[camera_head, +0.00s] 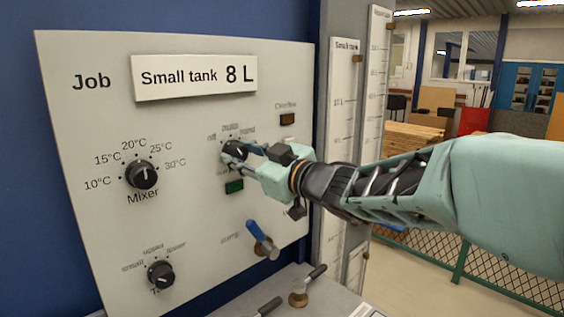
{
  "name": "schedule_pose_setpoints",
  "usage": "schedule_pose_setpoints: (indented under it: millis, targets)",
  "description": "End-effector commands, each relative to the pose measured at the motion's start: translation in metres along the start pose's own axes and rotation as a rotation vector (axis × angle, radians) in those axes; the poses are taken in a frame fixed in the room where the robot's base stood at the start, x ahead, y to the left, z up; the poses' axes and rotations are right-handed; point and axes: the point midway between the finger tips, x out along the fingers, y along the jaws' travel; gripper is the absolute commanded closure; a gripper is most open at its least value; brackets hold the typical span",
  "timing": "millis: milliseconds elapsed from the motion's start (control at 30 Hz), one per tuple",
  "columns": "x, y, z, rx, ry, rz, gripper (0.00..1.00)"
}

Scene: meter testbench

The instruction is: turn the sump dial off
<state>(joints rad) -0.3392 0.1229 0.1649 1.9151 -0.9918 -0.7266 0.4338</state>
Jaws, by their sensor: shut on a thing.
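The dial at the upper middle of the panel (229,149) is a black round knob with small blurred position labels above it, the left one perhaps "off". Its name below is mostly hidden, so I cannot read it fully as the sump dial. My gripper (237,152) reaches in from the right, and its fingers are shut on this knob. The fingers cover much of the knob, and I cannot tell where its pointer stands.
The panel (75,140) also carries a Mixer dial (142,174), a lower dial (160,273), a blue-handled lever (262,240), a green indicator (234,187) and an orange-brown one (287,119). A sign (194,78) reads "Small tank 8 L". Tall gauges (342,120) stand right of the panel.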

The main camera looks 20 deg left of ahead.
Motion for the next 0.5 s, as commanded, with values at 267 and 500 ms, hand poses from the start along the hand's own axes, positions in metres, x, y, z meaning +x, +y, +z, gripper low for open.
schedule_pose_setpoints:
  millis: [267, 500]
  targets:
    - [0.0000, -0.0006, 0.0011, -0.148, 0.000, 0.000, 0.95]
    - [0.0000, -0.0005, 0.0001, -0.203, 0.000, -0.001, 0.95]
